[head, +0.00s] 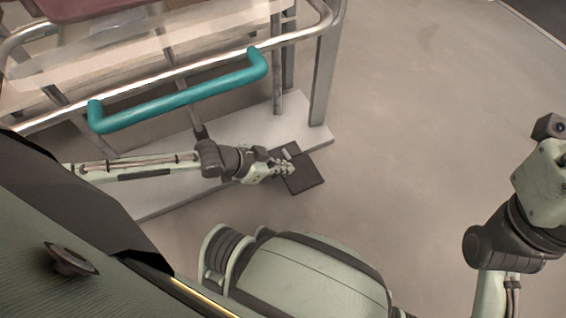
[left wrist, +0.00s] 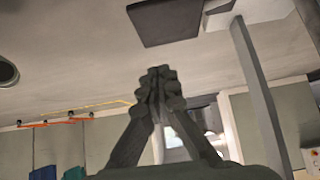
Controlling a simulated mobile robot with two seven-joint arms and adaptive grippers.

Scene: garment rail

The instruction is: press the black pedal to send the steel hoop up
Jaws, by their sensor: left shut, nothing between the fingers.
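The black pedal (head: 307,178) is a flat dark plate at the front right corner of the pale grey base, low by the floor. My left gripper (head: 288,169) reaches in from the left with its fingers over the pedal's left part; I cannot tell whether they touch it. In the left wrist view its fingertips (left wrist: 160,78) are together and empty, and a dark plate (left wrist: 165,22), apparently the pedal, lies apart from them at the top. The steel hoop (head: 318,15) is a shiny bent tube around the stand's top. My right gripper's fingers are out of view.
A teal handle (head: 180,96) sticks out along the front of the hoop. A grey post (head: 325,75) rises from the pale base (head: 318,134) behind the pedal. The floor (head: 410,110) to the right is clear.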

